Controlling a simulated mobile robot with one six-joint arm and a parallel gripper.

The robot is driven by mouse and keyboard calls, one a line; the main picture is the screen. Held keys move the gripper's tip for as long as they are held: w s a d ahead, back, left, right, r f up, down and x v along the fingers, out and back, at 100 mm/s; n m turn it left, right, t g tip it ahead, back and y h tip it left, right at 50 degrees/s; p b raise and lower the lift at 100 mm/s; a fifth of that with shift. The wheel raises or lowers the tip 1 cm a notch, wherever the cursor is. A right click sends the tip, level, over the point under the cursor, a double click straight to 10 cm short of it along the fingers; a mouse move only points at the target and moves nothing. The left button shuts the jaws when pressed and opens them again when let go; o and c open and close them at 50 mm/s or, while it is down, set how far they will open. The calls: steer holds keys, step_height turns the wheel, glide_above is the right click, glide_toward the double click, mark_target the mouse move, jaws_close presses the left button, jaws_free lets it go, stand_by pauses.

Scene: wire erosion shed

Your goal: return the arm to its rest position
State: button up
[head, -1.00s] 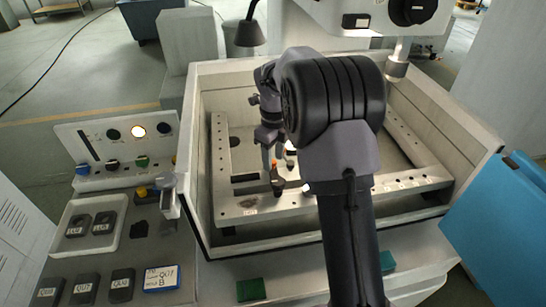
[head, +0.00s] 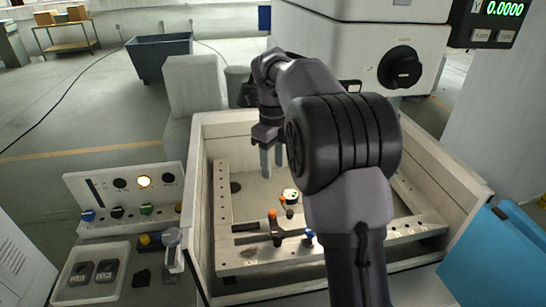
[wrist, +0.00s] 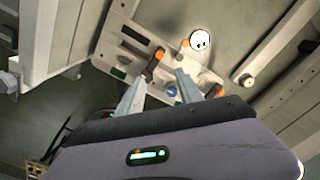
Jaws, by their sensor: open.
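My gripper (head: 272,160) hangs over the open machine tank (head: 203,215) in the head view, its two fingers pointing down and apart. It is open, with nothing between the fingers. In the wrist view the fingers (wrist: 158,88) also stand apart, with a blue knob seen beyond them. My arm rises from the lower right and bends over the tank, hiding part of its right side. In the tank is a metal frame (head: 224,195) with orange-tipped clamps (head: 272,218), a blue knob (head: 309,236) and a small round white-topped part (head: 291,196).
The machine head (head: 365,45) hangs over the back right of the tank. A control panel (head: 120,195) with knobs and a lit lamp stands at left, with a tray (head: 68,292) in front. A blue panel (head: 495,260) is at right. Open floor lies behind.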

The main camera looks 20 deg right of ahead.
steer(key=shift+r, duration=0.1)
stand_by(0.3)
steer(key=s+a+n+t+y+b, duration=0.1)
steer(key=s+a+n+t+b, duration=0.1)
steer(key=s+a+n+b, duration=0.45)
steer(key=s+a+n+t+b, duration=0.1)
steer(key=s+a+n, duration=0.2)
steer(key=s+n, duration=0.65)
steer(key=s+a+f+n+t+b, duration=0.1)
steer(key=s+f+n+b, duration=0.1)
steer(key=s+f+n, duration=0.2)
steer(key=s+a+f+n+t+y+b, duration=0.1)
steer(key=s+f+n, duration=0.3)
steer(key=s, duration=0.5)
steer(key=shift+s+a+f+n+t+b, duration=0.25)
steer(key=shift+s+a+n+t+b, duration=0.2)
steer(key=shift+a, duration=0.35)
steer(key=shift+w, duration=0.1)
